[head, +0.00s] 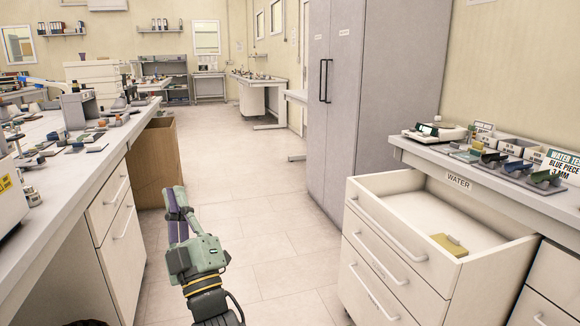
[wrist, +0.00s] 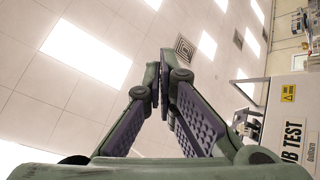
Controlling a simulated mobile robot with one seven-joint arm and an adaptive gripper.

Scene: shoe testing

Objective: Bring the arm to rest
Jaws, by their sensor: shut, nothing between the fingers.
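My gripper (head: 176,212) stands raised over the aisle floor in the head view, pointing up, with green links and purple finger pads. In the wrist view its two fingertips (wrist: 161,85) meet, with nothing between them. The wrist view faces up to the ceiling with its light panels. The gripper is apart from the benches and from the drawer.
An open drawer (head: 365,195) labelled WATER juts out at right with a yellow block (head: 449,244) inside. A bench (head: 60,190) with many small items runs along the left. A grey cabinet (head: 385,95) stands behind the drawer. The aisle floor (head: 235,150) is clear.

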